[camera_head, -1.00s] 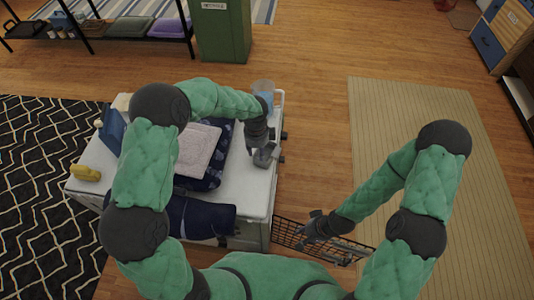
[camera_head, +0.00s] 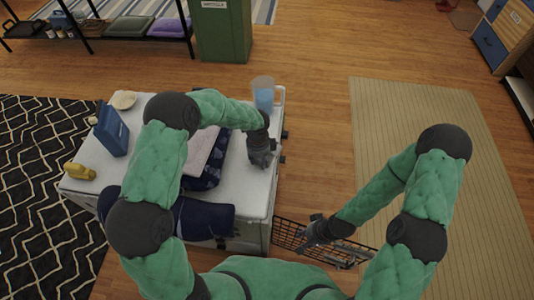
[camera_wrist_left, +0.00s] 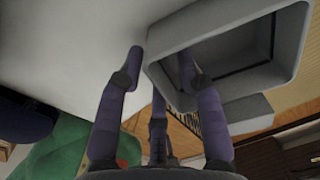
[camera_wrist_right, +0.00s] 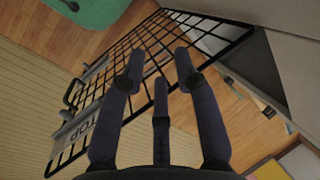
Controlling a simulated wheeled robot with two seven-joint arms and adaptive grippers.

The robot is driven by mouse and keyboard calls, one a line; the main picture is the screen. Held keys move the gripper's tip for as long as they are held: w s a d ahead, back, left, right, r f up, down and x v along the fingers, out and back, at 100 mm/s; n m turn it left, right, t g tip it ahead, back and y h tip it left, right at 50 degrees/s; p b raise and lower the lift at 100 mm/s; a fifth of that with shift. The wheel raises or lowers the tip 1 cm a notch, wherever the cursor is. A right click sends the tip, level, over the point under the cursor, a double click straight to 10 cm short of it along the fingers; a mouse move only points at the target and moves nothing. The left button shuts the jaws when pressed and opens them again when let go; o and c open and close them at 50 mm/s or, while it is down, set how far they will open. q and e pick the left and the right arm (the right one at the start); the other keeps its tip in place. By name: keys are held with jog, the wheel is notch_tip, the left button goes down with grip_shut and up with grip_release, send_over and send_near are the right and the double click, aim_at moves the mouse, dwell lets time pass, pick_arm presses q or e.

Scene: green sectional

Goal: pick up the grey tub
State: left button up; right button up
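The grey tub (camera_wrist_left: 285,75) shows in the left wrist view as a square, open, hollow container at the upper right, over the white top. My left gripper (camera_wrist_left: 161,68) is open, with one fingertip outside the tub's near wall and another in front of its opening. I cannot tell whether they touch it. In the head view my left gripper (camera_head: 262,160) points down at the right side of the white cart top (camera_head: 235,205) and mostly hides the tub. My right gripper (camera_head: 312,232) is open and empty beside the black wire basket; its spread fingers (camera_wrist_right: 160,62) show in the right wrist view.
A clear blue tumbler (camera_head: 264,95) stands behind my left gripper. Folded cloths (camera_head: 207,145), a dark blue roll (camera_head: 205,218), a blue box (camera_head: 112,130) and a yellow object (camera_head: 79,171) crowd the left. The wire basket (camera_head: 290,236) hangs at the cart's right side.

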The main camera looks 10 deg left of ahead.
pick_arm(q)
grip_shut()
jog(key=shift+r, duration=0.1)
